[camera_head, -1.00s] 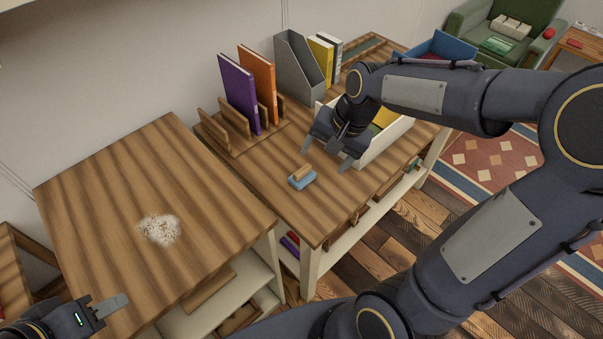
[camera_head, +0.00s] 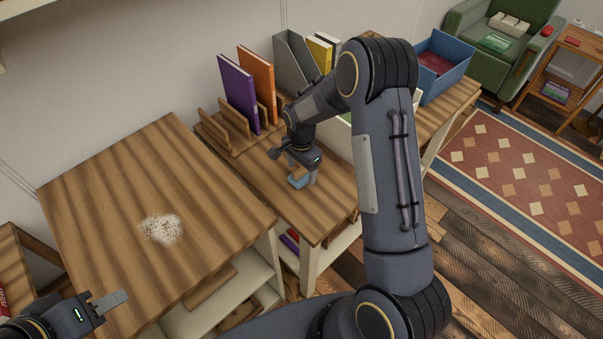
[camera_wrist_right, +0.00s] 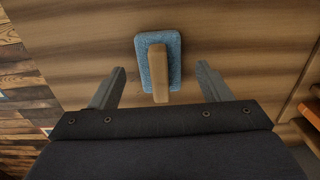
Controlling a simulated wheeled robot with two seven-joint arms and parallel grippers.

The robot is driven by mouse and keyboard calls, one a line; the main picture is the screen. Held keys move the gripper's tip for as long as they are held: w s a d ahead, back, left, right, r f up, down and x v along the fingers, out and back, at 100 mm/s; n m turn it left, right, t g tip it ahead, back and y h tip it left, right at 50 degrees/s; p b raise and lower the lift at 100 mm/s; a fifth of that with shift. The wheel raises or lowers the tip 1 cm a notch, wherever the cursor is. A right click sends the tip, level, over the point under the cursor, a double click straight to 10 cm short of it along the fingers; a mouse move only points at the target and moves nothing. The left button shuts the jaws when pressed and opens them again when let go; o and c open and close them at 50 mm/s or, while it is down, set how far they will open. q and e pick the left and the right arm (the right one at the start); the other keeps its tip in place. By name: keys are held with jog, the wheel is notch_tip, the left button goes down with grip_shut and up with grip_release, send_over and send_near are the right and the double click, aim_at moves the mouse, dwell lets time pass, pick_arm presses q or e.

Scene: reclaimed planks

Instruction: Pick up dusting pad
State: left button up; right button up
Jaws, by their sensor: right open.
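The dusting pad (camera_head: 298,181) is a small blue pad with a wooden handle on the right-hand table (camera_head: 260,178). In the head view my right gripper hides part of it. In the right wrist view the dusting pad (camera_wrist_right: 154,68) lies ahead of and between the fingers, with clear gaps on both sides. My right gripper (camera_wrist_right: 160,83) is open and empty; in the head view it (camera_head: 294,168) is right above the pad. My left gripper (camera_head: 112,301) is at the lower left by the left table's front edge, and its finger opening is unclear.
A wooden rack (camera_head: 232,135) with a purple book (camera_head: 238,94) and an orange book (camera_head: 258,82) stands behind the pad. A grey file holder (camera_head: 291,60) is further back. White dust (camera_head: 161,229) lies on the left table (camera_head: 110,190).

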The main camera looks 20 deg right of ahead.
jog(key=shift+f, duration=0.85)
jog(key=shift+c, duration=0.3)
jog(key=c, duration=1)
